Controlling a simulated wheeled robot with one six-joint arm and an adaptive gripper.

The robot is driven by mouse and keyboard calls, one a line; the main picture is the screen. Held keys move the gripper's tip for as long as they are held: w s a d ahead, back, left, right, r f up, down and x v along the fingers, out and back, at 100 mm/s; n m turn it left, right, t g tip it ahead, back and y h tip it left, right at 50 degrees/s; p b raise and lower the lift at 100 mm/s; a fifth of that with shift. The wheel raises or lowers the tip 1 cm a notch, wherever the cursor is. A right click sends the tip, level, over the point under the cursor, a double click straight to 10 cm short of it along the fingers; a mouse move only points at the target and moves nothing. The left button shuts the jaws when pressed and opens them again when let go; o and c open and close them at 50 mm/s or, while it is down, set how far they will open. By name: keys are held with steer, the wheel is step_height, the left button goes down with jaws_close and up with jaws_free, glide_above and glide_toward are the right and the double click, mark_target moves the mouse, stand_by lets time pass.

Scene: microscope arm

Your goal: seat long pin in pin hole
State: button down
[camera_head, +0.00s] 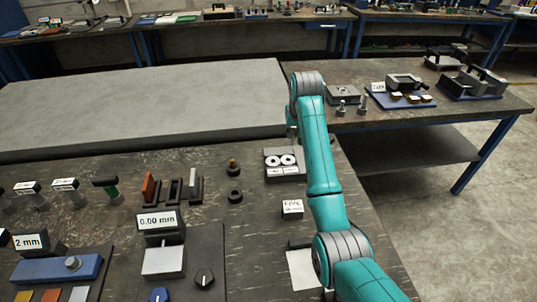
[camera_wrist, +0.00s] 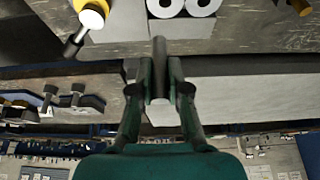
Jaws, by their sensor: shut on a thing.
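My gripper (camera_wrist: 159,92) is shut on a slim grey pin (camera_wrist: 158,62) in the wrist view. The pin stands between the two fingers, and its free end points up the picture towards a grey block with two white rings (camera_wrist: 180,28). I cannot tell the gap between pin and block. In the head view the same block (camera_head: 285,163) sits on the near bench, left of my arm. No pin hole can be made out with certainty in either view.
A yellow part with a white end (camera_wrist: 91,16) is left of the ring block in the wrist view. A small FIVE block (camera_head: 292,209) and a 0.00 mm gauge (camera_head: 161,222) stand on the near bench. A raised grey slab (camera_head: 150,100) lies behind.

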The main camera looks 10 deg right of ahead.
glide_above(287, 157)
steer(key=s, duration=0.1)
step_height(287, 157, down, 4)
steer(key=f, duration=0.1)
steer(key=shift+s+f, duration=0.2)
steer(key=shift+f, duration=2.25)
steer(key=shift+f, duration=0.15)
steer(key=c, duration=1.1)
jaws_free()
steer(key=shift+c, duration=0.2)
